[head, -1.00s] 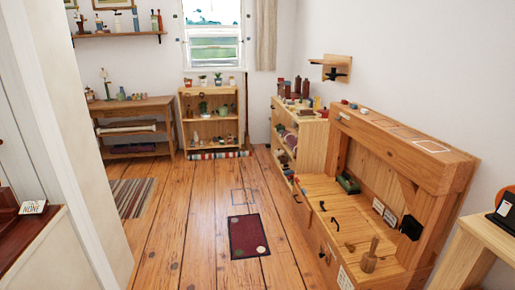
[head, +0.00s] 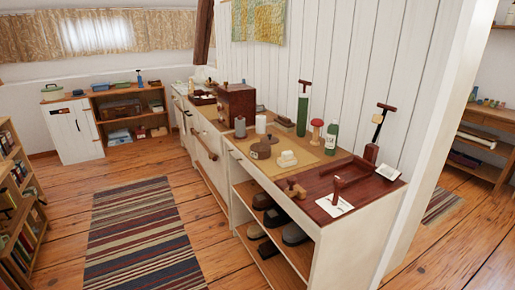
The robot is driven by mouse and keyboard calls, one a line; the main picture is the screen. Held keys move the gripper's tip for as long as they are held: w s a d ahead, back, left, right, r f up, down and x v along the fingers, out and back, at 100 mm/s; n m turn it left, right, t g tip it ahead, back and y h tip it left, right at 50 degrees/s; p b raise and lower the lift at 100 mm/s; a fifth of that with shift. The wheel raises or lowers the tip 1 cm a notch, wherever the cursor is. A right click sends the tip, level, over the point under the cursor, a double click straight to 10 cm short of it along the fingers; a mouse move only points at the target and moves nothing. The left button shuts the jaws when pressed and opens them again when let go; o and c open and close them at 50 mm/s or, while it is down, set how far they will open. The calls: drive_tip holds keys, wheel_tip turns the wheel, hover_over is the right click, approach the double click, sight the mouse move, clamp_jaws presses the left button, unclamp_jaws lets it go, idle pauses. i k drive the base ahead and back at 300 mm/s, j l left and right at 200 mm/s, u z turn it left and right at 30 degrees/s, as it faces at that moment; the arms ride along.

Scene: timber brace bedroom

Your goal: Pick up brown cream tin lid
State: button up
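A small dark brown round object (head: 261,151), which looks like a tin, stands on a tan mat (head: 307,155) on the long white counter in the middle of the head view. It is too small to tell whether a separate lid lies on it. A cream-coloured block-like object (head: 287,160) is just right of it. My gripper is not in view.
The counter also holds a wooden cabinet (head: 236,103), a green bottle (head: 332,138), a red spool (head: 316,133) and a dark red tray (head: 362,184). Shoes (head: 295,234) sit on shelves below. A striped rug (head: 142,240) and clear floor lie left of the counter.

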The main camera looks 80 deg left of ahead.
sight(271, 139)
drive_tip(key=u, duration=2.5)
drive_tip(key=i+j, duration=0.25)
drive_tip(key=i, duration=0.3)
drive_tip(key=i+j, duration=0.25)
drive_tip(key=i, duration=0.25)
drive_tip(key=i+j+u, duration=0.1)
drive_tip(key=i+j, duration=0.15)
drive_tip(key=i, duration=0.3)
drive_tip(key=i+j, duration=0.2)
drive_tip(key=i, duration=0.3)
drive_tip(key=i+j+u, duration=0.1)
drive_tip(key=i+j, duration=0.15)
drive_tip(key=i, duration=0.3)
drive_tip(key=i+j, duration=0.15)
drive_tip(key=i, duration=0.4)
